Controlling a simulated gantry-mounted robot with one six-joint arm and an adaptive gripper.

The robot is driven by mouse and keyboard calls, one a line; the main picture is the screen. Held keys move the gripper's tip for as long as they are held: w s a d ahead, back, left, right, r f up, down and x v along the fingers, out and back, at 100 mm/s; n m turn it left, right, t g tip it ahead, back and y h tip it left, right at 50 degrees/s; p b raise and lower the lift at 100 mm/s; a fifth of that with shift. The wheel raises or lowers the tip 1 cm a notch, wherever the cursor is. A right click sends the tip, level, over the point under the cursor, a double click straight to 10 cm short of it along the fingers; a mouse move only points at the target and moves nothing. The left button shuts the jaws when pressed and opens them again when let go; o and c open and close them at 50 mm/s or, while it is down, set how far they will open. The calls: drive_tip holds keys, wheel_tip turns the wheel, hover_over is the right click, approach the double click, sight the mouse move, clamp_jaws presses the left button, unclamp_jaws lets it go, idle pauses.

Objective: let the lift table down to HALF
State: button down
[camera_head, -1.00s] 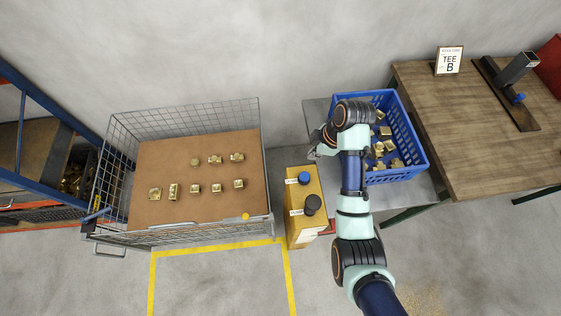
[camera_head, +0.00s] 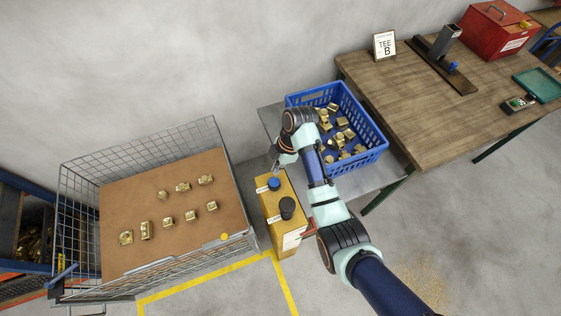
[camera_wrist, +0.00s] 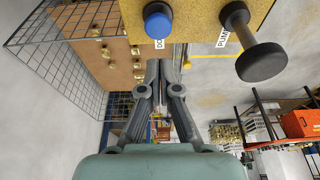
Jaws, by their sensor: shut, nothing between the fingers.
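A yellow box (camera_head: 283,226) stands between the mesh cage and the grey table. On its top are a blue button (camera_head: 273,184) and a black knob (camera_head: 287,204), each by a white label. In the wrist view the blue button (camera_wrist: 157,22) sits by a label starting "DO", and the black knob (camera_wrist: 262,62) by one reading "PUM". My gripper (camera_head: 277,166) is shut and empty near the blue button, on its wall side. I see no contact with it. A brown board (camera_head: 180,240) bearing brass parts lies in the cage; any lift mechanism beneath is hidden.
The wire mesh cage (camera_head: 85,180) is at left. A blue crate (camera_head: 366,158) of brass parts sits on the grey table (camera_head: 268,118), close beside my arm. A wooden bench (camera_head: 430,125) is at right. Open floor with yellow lines (camera_head: 215,277) lies in front.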

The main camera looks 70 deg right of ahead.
sight(276, 181)
drive_tip(key=x, duration=0.4)
drive_tip(key=s+x, duration=0.1)
drive_tip(key=x, duration=0.2)
drive_tip(key=shift+d+f+b, duration=0.15)
drive_tip(key=shift+d+b, duration=0.15)
drive_tip(key=shift+d, duration=0.05)
drive_tip(key=shift+f, duration=0.1)
drive_tip(key=shift+f+b, duration=0.7)
drive_tip(key=shift+f, duration=0.65)
drive_tip(key=shift+d+f, duration=0.1)
drive_tip(key=shift+f, duration=0.05)
idle(0.5)
idle(0.5)
drive_tip(key=r+p, duration=0.1)
drive_tip(key=r, duration=0.1)
drive_tip(key=r+p, duration=0.4)
drive_tip(key=shift+w+d+r, duration=0.2)
drive_tip(key=shift+d+r, duration=0.15)
drive_tip(key=shift+r, duration=0.05)
drive_tip(key=v, duration=0.9)
